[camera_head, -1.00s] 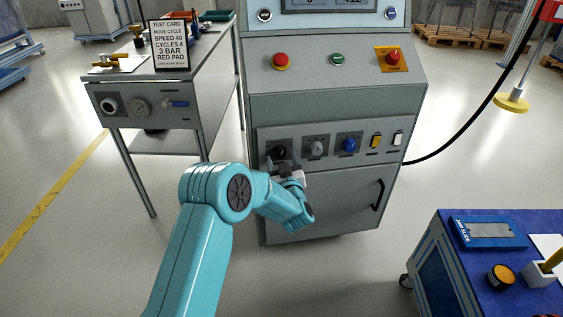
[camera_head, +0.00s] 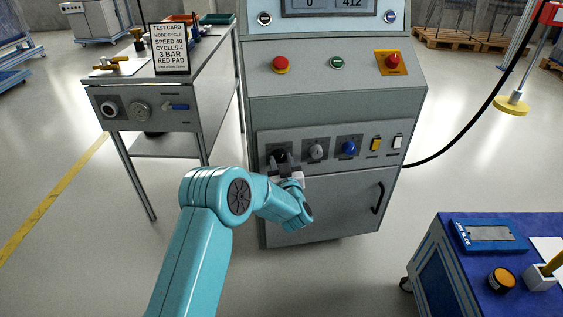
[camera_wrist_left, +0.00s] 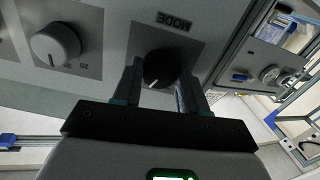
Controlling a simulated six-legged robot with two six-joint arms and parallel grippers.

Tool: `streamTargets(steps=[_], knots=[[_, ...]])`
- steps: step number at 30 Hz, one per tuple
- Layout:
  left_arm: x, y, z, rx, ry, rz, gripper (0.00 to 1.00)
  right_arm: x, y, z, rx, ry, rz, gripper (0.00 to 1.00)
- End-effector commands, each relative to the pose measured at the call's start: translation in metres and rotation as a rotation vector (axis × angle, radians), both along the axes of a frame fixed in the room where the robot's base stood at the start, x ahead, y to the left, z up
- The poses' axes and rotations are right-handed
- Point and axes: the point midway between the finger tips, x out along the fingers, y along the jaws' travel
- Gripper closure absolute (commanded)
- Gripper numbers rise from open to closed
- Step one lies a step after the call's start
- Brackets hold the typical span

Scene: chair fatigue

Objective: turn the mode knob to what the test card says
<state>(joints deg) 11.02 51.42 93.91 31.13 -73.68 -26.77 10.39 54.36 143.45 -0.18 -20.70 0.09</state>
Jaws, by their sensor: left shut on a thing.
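The black mode knob (camera_head: 279,154) is leftmost in the lower control row of the grey machine. In the left wrist view the knob (camera_wrist_left: 160,67) sits under the upside-down label MODE, with a white pointer mark on its face. My left gripper (camera_head: 281,161) is shut on it; in the left wrist view its fingers (camera_wrist_left: 160,88) stand on either side. The test card (camera_head: 170,48) stands on the side table and reads MODE CYCLE, SPEED 40, CYCLES 4, 3 BAR, RED PAD. The mode position labels are not readable. My right gripper is not in view.
A grey speed knob (camera_head: 316,151), a blue knob (camera_head: 349,147) and yellow and white switches lie right of the mode knob. A red button (camera_head: 281,62) is above. A blue cart (camera_head: 437,248) stands at the right front.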

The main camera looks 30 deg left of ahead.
Motion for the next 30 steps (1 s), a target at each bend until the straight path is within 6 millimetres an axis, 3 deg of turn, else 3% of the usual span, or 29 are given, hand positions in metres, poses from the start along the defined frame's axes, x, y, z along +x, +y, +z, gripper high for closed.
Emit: streamTargets(steps=[18,30], knots=[[-0.001,0.0,0.0,0.332,0.32,-0.001,0.88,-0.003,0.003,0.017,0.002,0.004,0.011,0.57],[-0.001,0.0,-0.001,0.449,0.429,-0.001,0.88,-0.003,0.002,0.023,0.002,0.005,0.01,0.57]])
